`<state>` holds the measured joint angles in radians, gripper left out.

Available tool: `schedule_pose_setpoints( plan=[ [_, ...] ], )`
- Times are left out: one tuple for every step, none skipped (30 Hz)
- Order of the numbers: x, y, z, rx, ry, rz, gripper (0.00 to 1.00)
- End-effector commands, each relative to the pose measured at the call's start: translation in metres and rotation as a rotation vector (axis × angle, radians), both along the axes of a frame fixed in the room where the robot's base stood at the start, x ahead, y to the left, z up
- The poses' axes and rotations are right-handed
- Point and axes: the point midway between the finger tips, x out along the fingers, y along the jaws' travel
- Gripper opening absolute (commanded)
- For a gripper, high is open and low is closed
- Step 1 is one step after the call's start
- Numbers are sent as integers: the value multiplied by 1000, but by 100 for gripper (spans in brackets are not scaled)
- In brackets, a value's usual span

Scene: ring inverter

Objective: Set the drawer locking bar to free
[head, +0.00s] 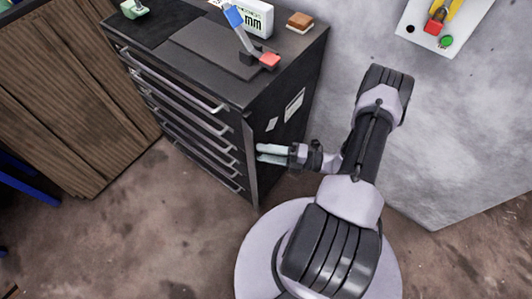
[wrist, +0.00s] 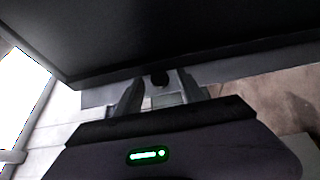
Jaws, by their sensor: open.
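A black drawer cabinet (head: 232,85) stands left of my arm in the head view, its several drawers facing left and forward. A narrow grey upright strip at its front right edge looks like the locking bar (head: 249,134). My gripper (head: 259,153) is open, its fingers level and reaching left to this edge, partway down the cabinet. In the wrist view, my gripper (wrist: 159,78) has its two fingers apart, with a grey strip and a small dark round spot beyond them. I cannot tell whether the fingers touch the bar or whether it is locked.
A wall panel (head: 455,37) is at the upper right. Wooden boards (head: 65,95) stand left. Floor in front of the drawers is clear.

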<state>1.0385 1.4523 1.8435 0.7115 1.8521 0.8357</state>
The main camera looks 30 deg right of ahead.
Motion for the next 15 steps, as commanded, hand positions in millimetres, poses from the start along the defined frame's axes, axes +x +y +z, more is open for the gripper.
schedule_pose_setpoints(
  plan=[
    [0, 0, 0, 0, 0, 0, 46],
    [0, 0, 0, 0, 0, 0, 46],
    [0, 0, 0, 0, 0, 0, 46],
    [0, 0, 0, 0, 0, 0, 46],
    [0, 0, 0, 0, 0, 0, 46],
    [0, 0, 0, 0, 0, 0, 38],
    [0, 0, 0, 0, 0, 0, 33],
    [0, 0, 0, 0, 0, 0, 27],
    [0, 0, 0, 0, 0, 0, 19],
    [0, 0, 0, 0, 0, 0, 13],
    [0, 0, 0, 0, 0, 0, 7],
    [0, 0, 0, 0, 0, 0, 0],
    [0, 0, 0, 0, 0, 0, 0],
    [0, 0, 0, 0, 0, 0, 0],
    [0, 0, 0, 0, 0, 0, 0]
  ],
)
